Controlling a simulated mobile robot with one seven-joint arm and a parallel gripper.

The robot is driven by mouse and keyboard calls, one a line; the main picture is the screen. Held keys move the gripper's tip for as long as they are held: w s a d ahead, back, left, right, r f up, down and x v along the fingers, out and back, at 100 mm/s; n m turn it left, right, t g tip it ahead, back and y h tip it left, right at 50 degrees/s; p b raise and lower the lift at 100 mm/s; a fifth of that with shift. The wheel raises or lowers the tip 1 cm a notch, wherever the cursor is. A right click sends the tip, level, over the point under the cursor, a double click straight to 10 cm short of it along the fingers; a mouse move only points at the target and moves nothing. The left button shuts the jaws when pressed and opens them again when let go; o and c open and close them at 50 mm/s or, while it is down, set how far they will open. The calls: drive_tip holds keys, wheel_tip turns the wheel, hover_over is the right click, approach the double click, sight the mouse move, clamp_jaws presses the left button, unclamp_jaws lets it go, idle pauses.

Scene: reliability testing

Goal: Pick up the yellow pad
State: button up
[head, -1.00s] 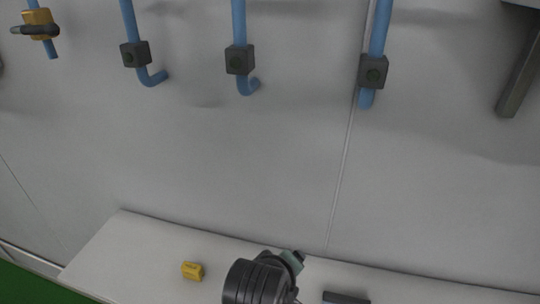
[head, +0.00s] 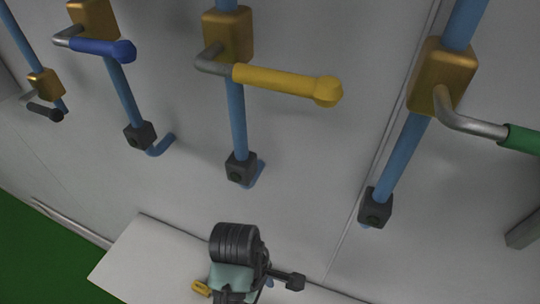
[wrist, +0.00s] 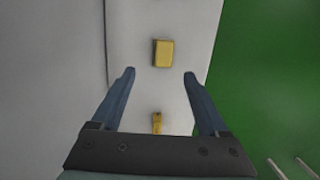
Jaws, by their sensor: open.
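In the wrist view, a flat, roughly square yellow pad (wrist: 163,53) lies on the pale bench top (wrist: 140,40), ahead of my gripper (wrist: 160,74). My gripper's two blue-grey fingers are spread wide with nothing between them, and the pad appears beyond the fingertips, roughly centred between them. A smaller yellow object (wrist: 157,122) shows lower down, between the finger bases in the picture. In the head view, one yellow item (head: 201,288) is on the bench beside my arm, partly covered by it; I cannot tell which of the two it is.
Blue pipes with a blue handle (head: 100,48), a yellow handle (head: 285,84) and a green handle (head: 522,138) stand out from the wall above the bench. A green floor (wrist: 270,80) lies beyond the bench's edge.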

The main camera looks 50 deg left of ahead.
drive_tip(key=f+b, duration=0.1)
drive_tip(key=f, duration=0.1)
drive_tip(key=f+b, duration=0.4)
drive_tip(key=shift+w+d+f, duration=0.15)
drive_tip(key=shift+w+d, duration=0.1)
drive_tip(key=shift+d, duration=0.05)
drive_tip(key=shift+s+d+f+b, duration=0.15)
drive_tip(key=shift+d+f+b, duration=0.05)
drive_tip(key=shift+b, duration=0.2)
drive_tip(key=f, duration=0.4)
drive_tip(key=shift+s+d+f, duration=0.2)
drive_tip(key=shift+f, duration=0.4)
clamp_jaws()
